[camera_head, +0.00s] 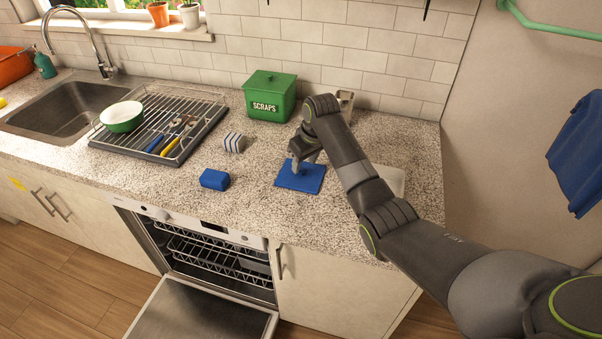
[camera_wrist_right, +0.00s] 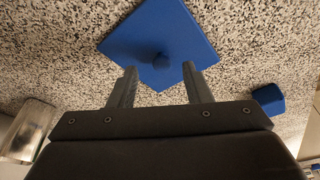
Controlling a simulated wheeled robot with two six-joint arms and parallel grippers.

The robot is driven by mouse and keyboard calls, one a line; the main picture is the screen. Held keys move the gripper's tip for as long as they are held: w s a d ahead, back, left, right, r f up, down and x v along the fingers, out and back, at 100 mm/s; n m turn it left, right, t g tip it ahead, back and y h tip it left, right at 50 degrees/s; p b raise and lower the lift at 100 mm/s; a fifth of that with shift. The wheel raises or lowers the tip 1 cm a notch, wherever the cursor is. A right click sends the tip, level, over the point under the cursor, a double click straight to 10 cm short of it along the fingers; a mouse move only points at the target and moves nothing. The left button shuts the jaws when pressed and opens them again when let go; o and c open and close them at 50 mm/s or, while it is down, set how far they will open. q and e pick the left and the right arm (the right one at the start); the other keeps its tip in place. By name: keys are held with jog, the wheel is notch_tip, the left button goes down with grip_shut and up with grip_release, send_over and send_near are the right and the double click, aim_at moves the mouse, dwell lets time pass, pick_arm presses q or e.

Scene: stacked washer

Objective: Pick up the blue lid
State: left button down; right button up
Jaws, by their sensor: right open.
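The blue lid (camera_head: 312,182) lies flat on the speckled counter, a thin square plate. In the right wrist view the lid (camera_wrist_right: 188,32) shows a small round knob at its middle. My right gripper (camera_head: 300,168) is above the lid, pointing down at it. In the right wrist view my right gripper (camera_wrist_right: 157,80) is open, with its two fingers apart and the knob beyond and between their tips. Nothing is between the fingers. My left gripper is not in view.
A blue block (camera_head: 214,179) and a striped block (camera_head: 233,142) sit left of the lid. A green SCRAPS bin (camera_head: 270,97) stands behind. A dish rack (camera_head: 150,128) holds a bowl (camera_head: 122,117) and utensils. The dishwasher door (camera_head: 205,310) hangs open below.

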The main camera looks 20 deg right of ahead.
aim_at(301, 169)
jog(key=shift+x, duration=1.55)
jog(key=shift+w+a, duration=0.1)
jog(key=shift+a, duration=0.05)
jog(key=shift+c, duration=0.3)
jog(key=shift+r, duration=0.1)
grip_shut()
